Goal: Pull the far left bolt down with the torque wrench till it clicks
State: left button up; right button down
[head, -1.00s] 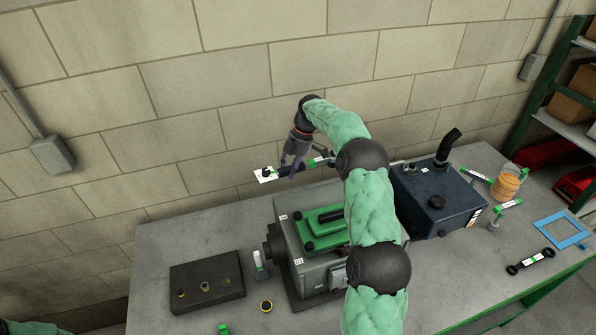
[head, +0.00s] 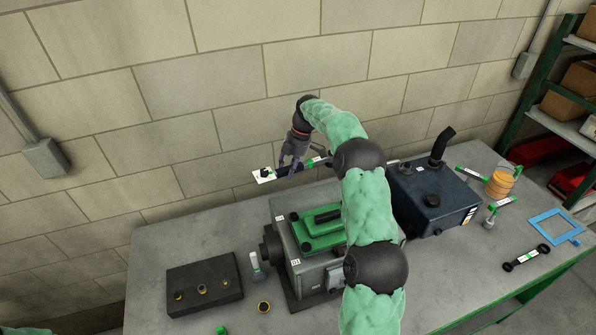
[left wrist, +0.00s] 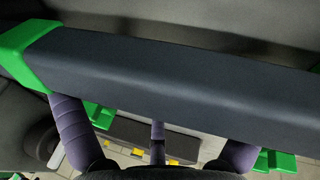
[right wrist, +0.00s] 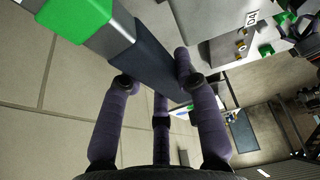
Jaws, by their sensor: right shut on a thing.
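My right gripper (head: 292,162) is shut on the torque wrench, gripping its dark handle (right wrist: 150,60); a green band (right wrist: 75,15) sits beyond the grip. The wrench's end with a white tag and dark tip (head: 265,174) points left, in the air behind the engine. The engine (head: 315,262) stands on the bench with a green cover (head: 312,236). A dark bolt (head: 293,217) shows at the cover's far left corner, apart from the wrench. My left gripper (left wrist: 158,140) shows only in its wrist view, fingers spread, behind a dark grey bar (left wrist: 170,75) with green ends.
A dark block (head: 205,300) with several gold-ringed fittings lies at the bench's left. A bottle-like item (head: 257,268) and a ring (head: 263,307) lie between it and the engine. A blue-black tank (head: 432,203) and a blue frame (head: 557,230) are to the right.

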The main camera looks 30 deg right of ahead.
aim_at(302, 166)
jog(key=shift+d+f, duration=0.15)
jog(key=shift+f, duration=0.05)
jog(key=shift+s+d, duration=0.15)
jog(key=shift+d, duration=0.15)
jog(key=shift+s+d, duration=0.25)
jog(key=shift+d, duration=0.15)
dwell(0.5)
jog(key=shift+s+d, duration=0.15)
jog(key=shift+d, duration=0.15)
jog(key=shift+s+d, duration=0.15)
jog(key=shift+d, duration=0.05)
jog(key=shift+s+d, duration=0.1)
jog(key=shift+d, duration=0.1)
dwell(0.3)
jog(key=shift+s+d+r, duration=0.2)
jog(key=shift+s+d, duration=0.05)
jog(key=shift+d, duration=0.1)
dwell(0.5)
jog(key=shift+d+b, duration=0.1)
jog(key=shift+b, duration=0.2)
